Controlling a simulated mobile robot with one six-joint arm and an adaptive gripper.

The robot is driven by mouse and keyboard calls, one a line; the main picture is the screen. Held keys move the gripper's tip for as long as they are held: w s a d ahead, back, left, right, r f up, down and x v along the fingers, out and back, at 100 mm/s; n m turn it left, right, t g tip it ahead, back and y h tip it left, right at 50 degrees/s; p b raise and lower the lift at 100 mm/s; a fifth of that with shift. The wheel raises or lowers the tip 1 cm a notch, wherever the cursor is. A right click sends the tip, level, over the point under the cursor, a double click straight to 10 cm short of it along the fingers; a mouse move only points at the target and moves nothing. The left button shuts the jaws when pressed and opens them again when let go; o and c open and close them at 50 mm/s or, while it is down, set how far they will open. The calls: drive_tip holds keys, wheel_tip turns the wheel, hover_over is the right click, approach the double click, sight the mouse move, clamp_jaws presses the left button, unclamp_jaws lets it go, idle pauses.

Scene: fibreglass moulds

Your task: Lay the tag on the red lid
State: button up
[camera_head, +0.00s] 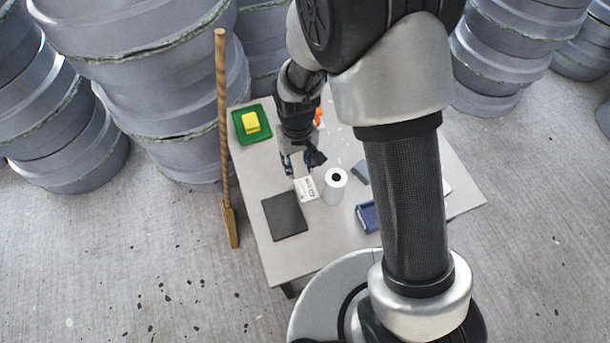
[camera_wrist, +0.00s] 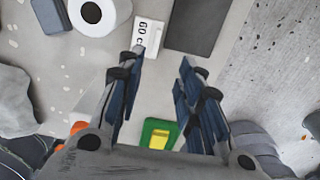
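The tag is probably the small white card with dark printing (camera_head: 306,188), lying on the table between the dark mat and the white roll. In the wrist view the card (camera_wrist: 147,36) shows letters and is partly hidden by my left finger's tip. My gripper (camera_head: 298,167) is above the table, just behind the card; in the wrist view its fingers (camera_wrist: 161,60) are spread wide with nothing between them. I see no red lid in either view; my arm hides part of the table.
A dark square mat (camera_head: 285,215), a white roll (camera_head: 335,188) and a blue item (camera_head: 368,217) surround the card. A green tray (camera_head: 240,131) holding a yellow block (camera_head: 250,122) is at the back left. A wooden-handled tool (camera_head: 222,120) leans at the table's left edge.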

drive_tip(key=b, duration=0.3)
hover_over(300, 189)
drive_tip(key=f, duration=1.1)
drive_tip(key=shift+s+f, duration=0.15)
drive_tip(key=shift+s, duration=0.25)
drive_tip(key=f, duration=0.1)
drive_tip(key=f+b, duration=0.1)
drive_tip(key=f, duration=0.1)
drive_tip(key=w+f+b, duration=0.1)
drive_tip(key=f, duration=0.1)
drive_tip(key=shift+f, duration=0.1)
drive_tip(key=shift+s, duration=0.1)
drive_tip(key=shift+c, duration=0.5)
clamp_jaws()
